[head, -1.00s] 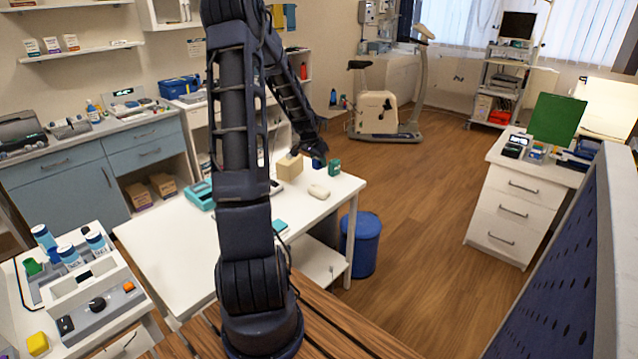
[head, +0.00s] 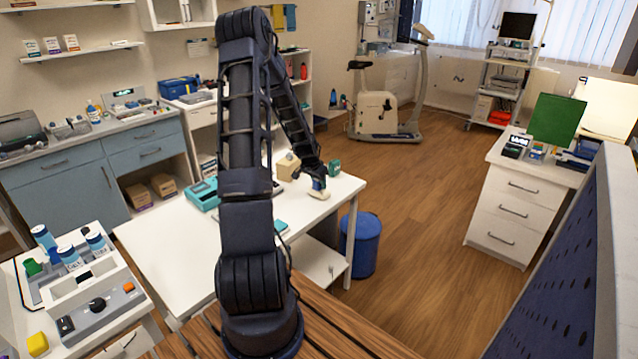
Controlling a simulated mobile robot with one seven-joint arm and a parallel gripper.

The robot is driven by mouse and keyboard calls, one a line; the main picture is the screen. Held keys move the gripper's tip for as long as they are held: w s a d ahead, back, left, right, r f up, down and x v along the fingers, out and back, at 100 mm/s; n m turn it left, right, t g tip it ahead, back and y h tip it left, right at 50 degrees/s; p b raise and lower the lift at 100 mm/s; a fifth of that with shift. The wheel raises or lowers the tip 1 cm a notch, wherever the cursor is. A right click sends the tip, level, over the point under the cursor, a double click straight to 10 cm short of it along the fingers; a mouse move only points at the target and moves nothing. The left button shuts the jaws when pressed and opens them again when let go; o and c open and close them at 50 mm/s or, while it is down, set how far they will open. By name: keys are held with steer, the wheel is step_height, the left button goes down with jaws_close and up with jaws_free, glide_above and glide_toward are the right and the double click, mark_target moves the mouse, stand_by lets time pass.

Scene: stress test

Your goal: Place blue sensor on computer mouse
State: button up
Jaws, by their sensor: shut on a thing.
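The computer mouse (head: 320,195) is a small cream rounded thing on the white table (head: 165,245), near its right edge. My gripper (head: 319,181) is directly over the mouse and points down. It is shut on the blue sensor (head: 318,185), a small blue piece mostly hidden by the fingers. The sensor is at the top of the mouse in the picture; I cannot tell whether it touches it.
A tan box (head: 287,165) stands behind and left of the mouse. A green container (head: 334,168) stands close on the right. A teal device (head: 202,194) lies farther left. A blue bin (head: 361,245) stands on the floor below the table's right edge.

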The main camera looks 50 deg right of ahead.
steer(key=shift+f, duration=0.15)
steer(key=o, duration=1)
